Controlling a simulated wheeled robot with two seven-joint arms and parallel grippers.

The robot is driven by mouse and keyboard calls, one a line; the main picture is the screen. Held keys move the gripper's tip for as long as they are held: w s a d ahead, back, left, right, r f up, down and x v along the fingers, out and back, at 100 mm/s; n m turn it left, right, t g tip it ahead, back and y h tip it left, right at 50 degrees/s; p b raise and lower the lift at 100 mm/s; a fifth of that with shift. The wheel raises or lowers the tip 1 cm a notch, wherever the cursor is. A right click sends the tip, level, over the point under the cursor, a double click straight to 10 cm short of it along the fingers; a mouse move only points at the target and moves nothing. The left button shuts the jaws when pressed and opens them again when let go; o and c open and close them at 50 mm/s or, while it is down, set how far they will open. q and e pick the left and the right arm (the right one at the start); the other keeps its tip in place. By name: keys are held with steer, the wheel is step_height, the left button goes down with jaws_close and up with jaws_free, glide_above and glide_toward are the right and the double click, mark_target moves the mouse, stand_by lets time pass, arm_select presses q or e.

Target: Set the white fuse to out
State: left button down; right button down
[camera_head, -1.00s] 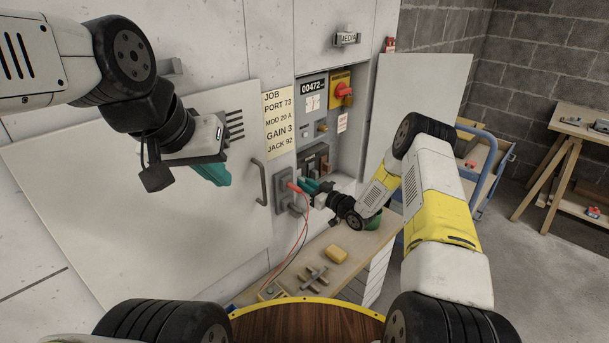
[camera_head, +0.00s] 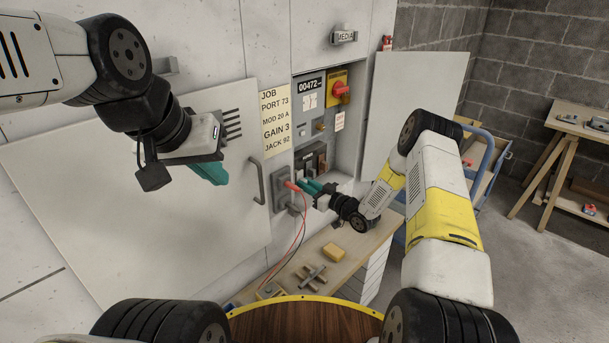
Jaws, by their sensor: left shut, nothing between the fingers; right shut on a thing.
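A recessed panel (camera_head: 322,128) in the wall cabinet holds dark fuse or switch blocks (camera_head: 311,160). I cannot pick out a white fuse for sure. My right gripper (camera_head: 304,187) has its teal fingers pointing left, just below those blocks. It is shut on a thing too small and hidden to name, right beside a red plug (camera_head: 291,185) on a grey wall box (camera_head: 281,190). My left gripper (camera_head: 214,174) is shut and empty, in front of the large open door at the left.
A red knob on a yellow plate (camera_head: 338,89) is at the panel's upper right. Red and black leads hang from the wall box to the bench. A yellow block (camera_head: 333,252) and a grey cross-shaped handle (camera_head: 312,276) lie on the bench (camera_head: 356,243). Open doors flank the panel.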

steer(key=c, duration=1.4)
jaws_free()
steer(key=shift+o, duration=0.2)
steer(key=v, duration=0.7)
steer(key=shift+s+d, duration=0.3)
steer(key=shift+w+r, duration=0.1)
steer(key=shift+r, duration=0.05)
